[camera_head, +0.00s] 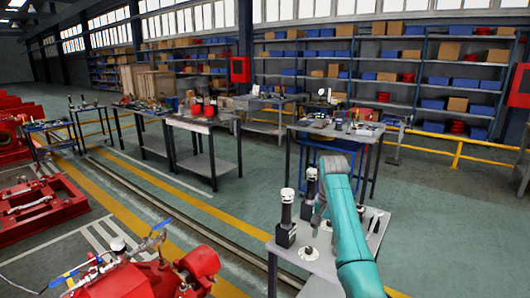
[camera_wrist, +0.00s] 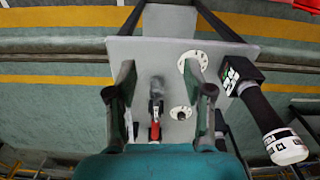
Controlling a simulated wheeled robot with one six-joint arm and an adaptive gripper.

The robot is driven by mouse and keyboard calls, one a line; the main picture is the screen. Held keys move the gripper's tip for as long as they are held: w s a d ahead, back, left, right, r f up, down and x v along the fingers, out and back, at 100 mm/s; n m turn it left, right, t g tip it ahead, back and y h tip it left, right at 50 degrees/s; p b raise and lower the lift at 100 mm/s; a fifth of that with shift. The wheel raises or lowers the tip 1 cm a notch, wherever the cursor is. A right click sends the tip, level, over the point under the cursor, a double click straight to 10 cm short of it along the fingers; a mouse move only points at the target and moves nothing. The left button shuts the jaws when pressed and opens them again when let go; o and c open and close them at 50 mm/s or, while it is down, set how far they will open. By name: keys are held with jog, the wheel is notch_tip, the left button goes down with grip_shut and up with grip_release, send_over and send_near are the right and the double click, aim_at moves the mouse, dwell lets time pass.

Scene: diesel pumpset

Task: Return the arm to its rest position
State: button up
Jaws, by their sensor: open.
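My teal arm (camera_head: 350,235) reaches over a small grey table (camera_head: 326,268) at the lower right of the head view. In the wrist view my gripper (camera_wrist: 162,74) is open, its two dark fingers spread apart with nothing held. Below and between the fingers, a small tool with a red part (camera_wrist: 155,118) lies on the grey tabletop (camera_wrist: 150,50). I cannot tell the height of the fingers above it. In the head view the fingers are largely hidden by the arm.
A black upright device with a pale top (camera_head: 286,218) stands on the small table, left of my arm; another (camera_head: 311,188) stands behind it. A workbench (camera_head: 340,131) stands beyond. Red machinery (camera_head: 130,275) is at lower left. Green floor (camera_head: 440,230) is clear at right.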

jog(key=s+f+n+t, duration=0.15)
jog(key=s+f, duration=0.25)
jog(key=f, duration=1)
jog(key=s+f+t, duration=0.2)
jog(key=s+f, duration=0.2)
jog(key=f, duration=0.9)
jog(key=s+f+n+t, duration=0.1)
jog(key=s+f+t, duration=0.1)
jog(key=s+f, duration=0.65)
jog(key=s+f+n+t, duration=0.15)
jog(key=s+f, duration=0.35)
jog(key=s, duration=0.6)
jog(key=s+r+t, duration=0.2)
jog(key=s+r, duration=0.1)
jog(key=s, duration=0.8)
jog(key=s+r+t, duration=0.2)
jog(key=s, duration=0.9)
jog(key=s+r+n+t, duration=0.1)
jog(key=s+r+t, duration=0.1)
jog(key=s+r, duration=0.6)
jog(key=s+r+n+t, duration=0.1)
jog(key=s+r, duration=0.8)
jog(key=r, duration=0.7)
jog(key=shift+s+a+t, duration=0.2)
jog(key=shift+s+t, duration=0.05)
jog(key=shift+t, duration=0.15)
